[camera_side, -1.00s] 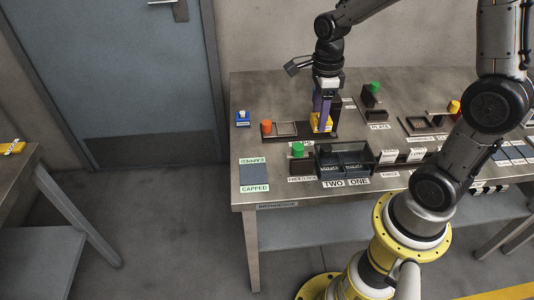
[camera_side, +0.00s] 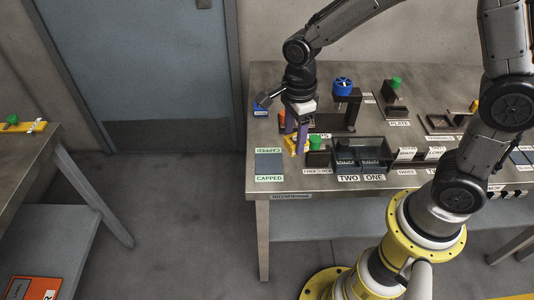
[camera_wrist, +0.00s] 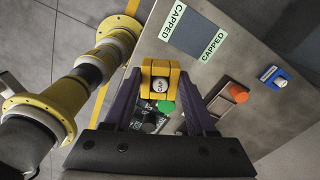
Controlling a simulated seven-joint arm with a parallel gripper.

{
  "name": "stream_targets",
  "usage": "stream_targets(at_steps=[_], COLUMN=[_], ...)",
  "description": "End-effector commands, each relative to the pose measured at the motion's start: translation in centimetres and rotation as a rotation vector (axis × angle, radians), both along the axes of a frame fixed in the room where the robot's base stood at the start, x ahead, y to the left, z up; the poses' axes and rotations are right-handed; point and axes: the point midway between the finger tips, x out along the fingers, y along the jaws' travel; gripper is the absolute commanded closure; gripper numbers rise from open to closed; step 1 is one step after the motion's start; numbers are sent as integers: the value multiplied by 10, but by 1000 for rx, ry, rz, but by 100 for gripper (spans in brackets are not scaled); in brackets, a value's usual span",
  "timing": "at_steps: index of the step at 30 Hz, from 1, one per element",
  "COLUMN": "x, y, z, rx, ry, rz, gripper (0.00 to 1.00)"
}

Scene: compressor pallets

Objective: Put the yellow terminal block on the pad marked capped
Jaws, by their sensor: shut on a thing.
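My gripper (camera_side: 297,136) is shut on the yellow terminal block (camera_wrist: 161,80), which sits between its purple fingers in the wrist view. The block has a round pale label on its face. In the side view the yellow block (camera_side: 291,145) shows partly, mostly hidden by the fingers. The capped pad (camera_side: 268,164) is a dark rectangle with CAPPED labels at its two ends, at the table's left front corner. The pad (camera_wrist: 193,33) is bare in the wrist view. My gripper is to the right of the pad and above the table.
A post with a green cap (camera_side: 315,143) stands close to my gripper's right. The dark bins marked two and one (camera_side: 358,167) lie further right. A blue block with a white button (camera_wrist: 274,77) and an orange knob (camera_wrist: 238,93) are nearby. The table's front edge runs close to the pad.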

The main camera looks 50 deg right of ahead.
Motion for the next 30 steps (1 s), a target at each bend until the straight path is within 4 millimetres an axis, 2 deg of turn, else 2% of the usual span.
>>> stream_targets(at_steps=[4, 9, 12, 21, 27, 30], x=[31, 54, 63, 76, 74, 75], y=[6, 10, 12, 14, 14, 14], z=[-16, -47, -58, -74, -101, -102], rx=[-1, -1, -1, 0, 0, 1], ry=[1, 4, 1, 0, 2, -1], rz=[-1, -1, -1, -1, -1, -1], gripper=[100, 100, 100, 100, 100, 100])
